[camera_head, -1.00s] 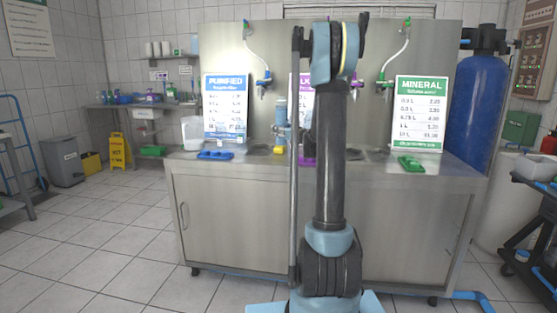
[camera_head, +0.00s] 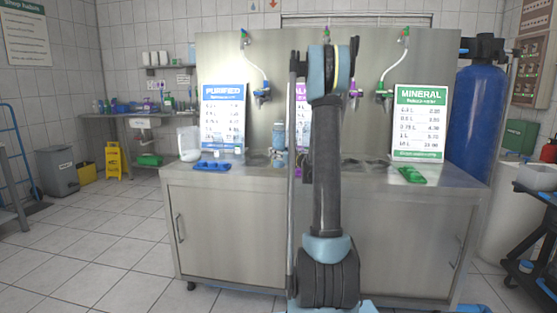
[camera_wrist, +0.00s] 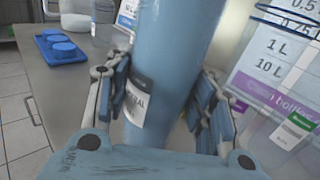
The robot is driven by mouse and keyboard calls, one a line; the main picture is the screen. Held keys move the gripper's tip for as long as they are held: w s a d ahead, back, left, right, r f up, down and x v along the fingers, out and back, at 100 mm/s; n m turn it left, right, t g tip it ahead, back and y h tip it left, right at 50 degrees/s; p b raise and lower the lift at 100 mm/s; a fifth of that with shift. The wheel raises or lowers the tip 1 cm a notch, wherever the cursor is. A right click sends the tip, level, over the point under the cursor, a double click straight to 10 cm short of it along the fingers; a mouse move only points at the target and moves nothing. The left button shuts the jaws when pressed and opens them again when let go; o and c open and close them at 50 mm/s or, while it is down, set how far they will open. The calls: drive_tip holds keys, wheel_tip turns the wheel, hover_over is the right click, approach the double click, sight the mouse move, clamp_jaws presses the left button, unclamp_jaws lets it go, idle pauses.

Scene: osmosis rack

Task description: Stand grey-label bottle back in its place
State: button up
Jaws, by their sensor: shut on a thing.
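My gripper (camera_wrist: 163,100) is shut on a light-blue bottle (camera_wrist: 178,45). A grey-and-white label (camera_wrist: 137,103) shows on the bottle's side between my fingers. In the wrist view the bottle is close and slightly tilted, and its top is out of the picture.
A blue tray with blue caps (camera_wrist: 62,48) lies on the counter to the left. A clear bottle (camera_wrist: 103,22) stands near it. The PURIFIED sign (camera_head: 222,115) is at left, the MINERAL sign (camera_head: 419,122) at right with a green tray (camera_head: 412,174) before it. Taps hang above.

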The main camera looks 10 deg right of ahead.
drive_tip(key=shift+f, duration=1)
drive_tip(key=shift+f, duration=0.1)
drive_tip(key=o, duration=1.6)
drive_tip(key=shift+o, duration=0.2)
